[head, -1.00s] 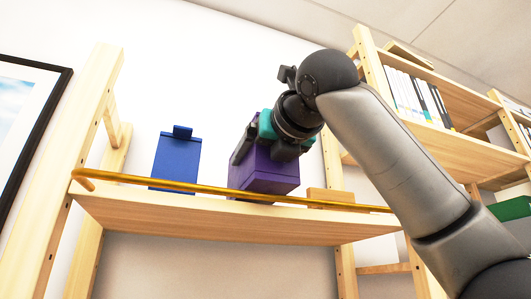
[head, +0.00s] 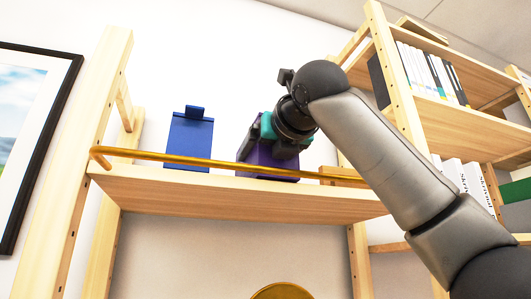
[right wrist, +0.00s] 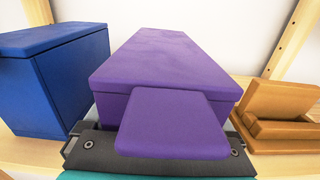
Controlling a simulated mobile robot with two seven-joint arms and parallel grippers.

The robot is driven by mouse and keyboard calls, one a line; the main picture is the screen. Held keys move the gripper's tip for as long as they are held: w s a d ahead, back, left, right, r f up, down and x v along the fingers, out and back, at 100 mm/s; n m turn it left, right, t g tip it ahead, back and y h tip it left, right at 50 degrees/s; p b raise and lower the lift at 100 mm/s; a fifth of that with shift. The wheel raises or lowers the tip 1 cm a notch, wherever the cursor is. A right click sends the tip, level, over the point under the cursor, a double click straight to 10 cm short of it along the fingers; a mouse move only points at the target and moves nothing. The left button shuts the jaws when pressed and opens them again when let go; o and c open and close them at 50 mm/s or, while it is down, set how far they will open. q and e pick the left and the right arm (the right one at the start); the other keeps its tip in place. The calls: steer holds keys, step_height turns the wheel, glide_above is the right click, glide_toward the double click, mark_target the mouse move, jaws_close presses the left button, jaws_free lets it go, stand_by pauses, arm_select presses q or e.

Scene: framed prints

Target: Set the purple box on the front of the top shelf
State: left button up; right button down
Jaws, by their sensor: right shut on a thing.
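The purple box (head: 264,157) is at the wooden shelf (head: 240,194), behind the brass rail (head: 200,163) on its front edge, and looks upright. In the right wrist view the purple box (right wrist: 165,60) shows its flat top and a purple tab towards me. My right gripper (head: 267,147) is shut on that tab; its dark jaw (right wrist: 95,147) shows under it. I cannot tell whether the box's underside touches the board. My left gripper is in neither view.
A blue box (head: 189,140) stands left of the purple box, with a gap between them. A brown wooden item (head: 338,174) lies to the right, close by. A bookcase (head: 455,122) with books stands at the right, and a framed print (head: 35,110) hangs at the left.

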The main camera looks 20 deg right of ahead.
steer(key=shift+r, duration=0.1)
jaws_free()
steer(key=shift+s, duration=0.1)
steer(key=shift+f, duration=0.2)
steer(key=shift+s, duration=0.4)
steer(key=s+b, duration=0.2)
steer(key=s, duration=0.5)
steer(key=s+b, duration=0.2)
steer(key=s, duration=0.5)
steer(key=shift+s+d+r, duration=0.15)
steer(key=shift+s+d, duration=0.05)
steer(key=shift+s, duration=0.1)
